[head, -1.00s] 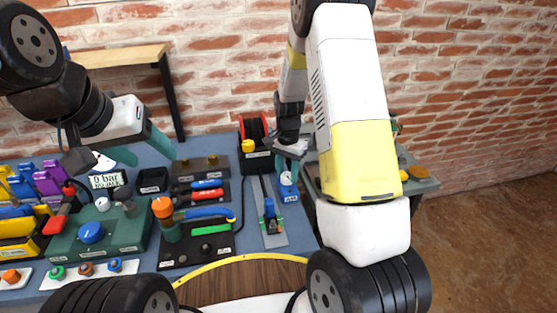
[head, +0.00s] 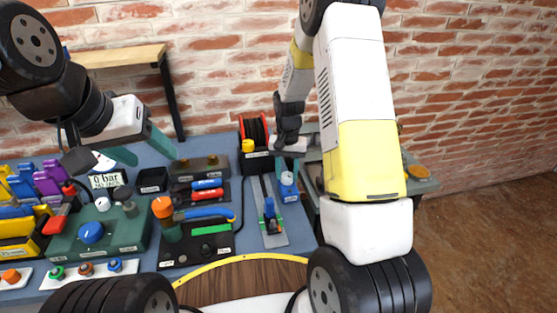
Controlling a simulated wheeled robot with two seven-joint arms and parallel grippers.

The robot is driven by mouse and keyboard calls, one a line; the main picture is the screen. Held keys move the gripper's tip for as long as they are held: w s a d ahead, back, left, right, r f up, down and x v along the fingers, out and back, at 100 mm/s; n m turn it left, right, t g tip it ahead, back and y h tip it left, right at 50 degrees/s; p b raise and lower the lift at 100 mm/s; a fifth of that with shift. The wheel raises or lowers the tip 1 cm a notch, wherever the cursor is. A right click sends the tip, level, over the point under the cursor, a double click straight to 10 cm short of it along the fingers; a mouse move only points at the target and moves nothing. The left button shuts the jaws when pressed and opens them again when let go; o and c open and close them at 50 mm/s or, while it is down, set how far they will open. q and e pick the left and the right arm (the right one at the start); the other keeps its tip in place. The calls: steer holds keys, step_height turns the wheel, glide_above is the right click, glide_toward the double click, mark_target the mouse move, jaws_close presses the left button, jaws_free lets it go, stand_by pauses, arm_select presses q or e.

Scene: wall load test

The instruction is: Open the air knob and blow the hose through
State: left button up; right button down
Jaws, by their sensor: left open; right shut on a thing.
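A blue block (head: 289,194) with a white round knob (head: 287,178) on top stands at the right end of the bench, and its small label is too blurred to read with certainty. My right gripper (head: 287,168) comes down over this knob and is shut on it. A blue curved hose-like piece (head: 208,212) lies on a black board, beside an orange-topped upright part (head: 162,208). I cannot tell for sure that it is the hose. My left gripper (head: 148,156) is open and empty, above the back of the bench at left.
A display (head: 107,180) reads 0 bar. A green box with a blue dial (head: 91,232) stands at left. A red-rimmed reel (head: 254,131) stands behind the blue block, and a grey slide with a blue lever (head: 270,210) lies in front. My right arm hides the bench's right part.

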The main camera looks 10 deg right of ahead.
mark_target(287, 175)
steer(key=n, duration=0.6)
steer(key=shift+n, duration=0.3)
steer(key=n, duration=0.5)
steer(key=shift+n, duration=0.3)
steer(key=c, duration=0.9)
jaws_free()
steer(key=shift+r, duration=3.95)
